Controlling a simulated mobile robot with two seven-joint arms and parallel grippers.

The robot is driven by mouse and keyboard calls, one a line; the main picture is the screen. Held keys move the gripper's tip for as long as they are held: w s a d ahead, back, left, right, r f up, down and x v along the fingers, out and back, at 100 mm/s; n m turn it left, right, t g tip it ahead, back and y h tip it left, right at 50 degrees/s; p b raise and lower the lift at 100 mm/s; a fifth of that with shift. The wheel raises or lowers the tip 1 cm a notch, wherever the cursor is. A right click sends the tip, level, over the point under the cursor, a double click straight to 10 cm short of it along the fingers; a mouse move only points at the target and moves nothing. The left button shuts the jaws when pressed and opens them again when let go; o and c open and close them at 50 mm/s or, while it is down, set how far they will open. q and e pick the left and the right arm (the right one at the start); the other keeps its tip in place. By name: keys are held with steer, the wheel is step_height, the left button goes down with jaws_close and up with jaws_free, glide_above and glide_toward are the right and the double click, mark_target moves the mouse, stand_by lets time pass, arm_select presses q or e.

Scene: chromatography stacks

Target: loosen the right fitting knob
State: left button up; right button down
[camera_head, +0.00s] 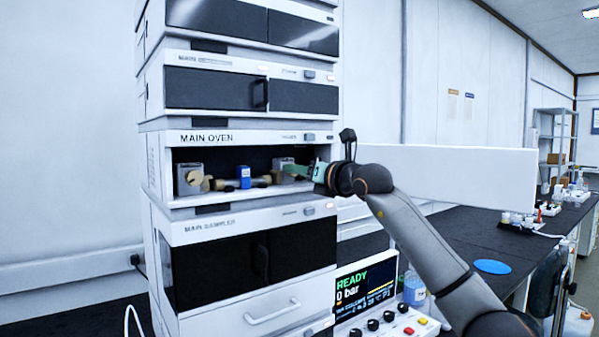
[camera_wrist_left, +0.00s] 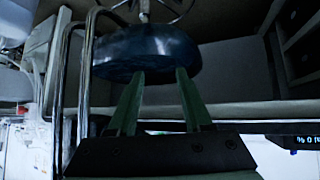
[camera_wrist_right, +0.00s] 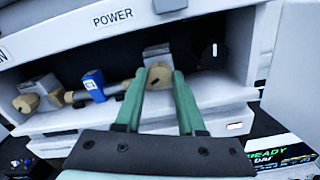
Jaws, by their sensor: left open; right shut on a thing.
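The right fitting knob (camera_wrist_right: 158,77) is a tan round knob with a dark slot mark, on a grey block (camera_wrist_right: 157,52) inside the open main oven. My right gripper (camera_wrist_right: 157,76) has its green fingers on either side of the knob and is shut on it. In the head view my right gripper (camera_head: 287,170) reaches into the oven from the right and hides the knob. The left fitting knob (camera_head: 194,177) sits on its own grey block at the left of the oven. My left gripper (camera_wrist_left: 160,75) is open and empty, away from the oven.
A blue-marked column piece (camera_head: 244,177) lies between the two blocks with tan fittings. The oven walls (camera_head: 154,166) and shelf frame my right gripper. A display reading READY (camera_head: 364,284) stands at lower right. A dark round stool seat (camera_wrist_left: 150,52) is close to my left gripper.

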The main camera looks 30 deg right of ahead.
steer(key=c, duration=0.5)
jaws_free()
arm_select(q)
steer(key=b, duration=0.1)
steer(key=d+f+b, duration=0.1)
steer(key=w+d+f+b, duration=0.1)
steer(key=b, duration=0.1)
steer(key=shift+d+f+h, duration=0.1)
steer(key=shift+d+h, duration=0.15)
steer(key=shift+h, duration=0.15)
arm_select(e)
steer(key=s+d, duration=0.1)
steer(key=s, duration=1.1)
steer(key=shift+s+d, duration=0.2)
steer(key=shift+d, duration=0.2)
arm_select(q)
steer(key=shift+a, duration=0.1)
